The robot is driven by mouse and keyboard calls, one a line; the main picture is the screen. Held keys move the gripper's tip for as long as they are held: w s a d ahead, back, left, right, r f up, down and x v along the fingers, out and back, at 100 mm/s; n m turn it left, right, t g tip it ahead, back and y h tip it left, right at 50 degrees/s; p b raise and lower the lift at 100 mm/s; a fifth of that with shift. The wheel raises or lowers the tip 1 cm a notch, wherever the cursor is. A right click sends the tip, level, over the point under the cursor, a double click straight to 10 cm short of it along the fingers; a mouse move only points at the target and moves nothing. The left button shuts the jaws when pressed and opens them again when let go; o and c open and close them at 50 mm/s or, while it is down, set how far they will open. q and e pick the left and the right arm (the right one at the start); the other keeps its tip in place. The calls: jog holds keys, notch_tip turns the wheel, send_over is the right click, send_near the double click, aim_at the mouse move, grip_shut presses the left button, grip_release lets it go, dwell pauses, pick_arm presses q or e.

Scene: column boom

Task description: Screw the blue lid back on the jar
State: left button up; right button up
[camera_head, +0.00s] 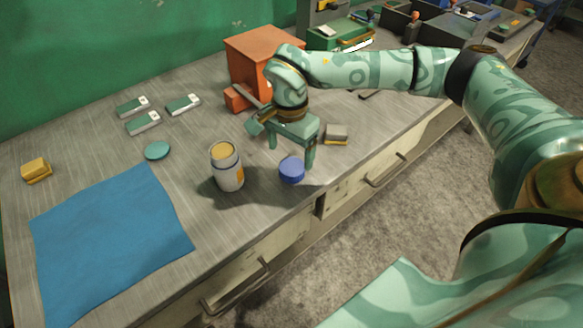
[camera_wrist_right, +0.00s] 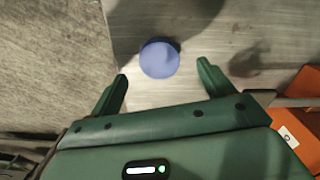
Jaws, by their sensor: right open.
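The blue lid (camera_head: 291,169) lies on the workbench near its front edge. In the right wrist view the lid (camera_wrist_right: 160,58) sits just beyond and between the two fingertips. The jar (camera_head: 226,166) stands upright to the left of the lid, with a white-grey body, an orange label and a yellowish top without a lid. My right gripper (camera_head: 290,158) is open and empty, fingers pointing down, over the bench close to the lid. It also shows in the right wrist view (camera_wrist_right: 163,82), with its fingers apart. My left gripper is not in view.
A blue cloth (camera_head: 110,240) covers the front left of the workbench (camera_head: 90,145). A teal disc (camera_head: 157,151), a yellow block (camera_head: 36,170) and several small green-white boxes (camera_head: 143,123) lie around. An orange box (camera_head: 258,55) stands behind my gripper. A small grey-yellow block (camera_head: 336,134) lies right of it.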

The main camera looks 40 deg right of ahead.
aim_at(290, 167)
notch_tip(290, 167, down, 5)
jog(key=shift+f+b, duration=0.2)
jog(key=shift+b, duration=0.8)
jog(key=shift+s+r, duration=0.1)
jog(key=c, duration=1)
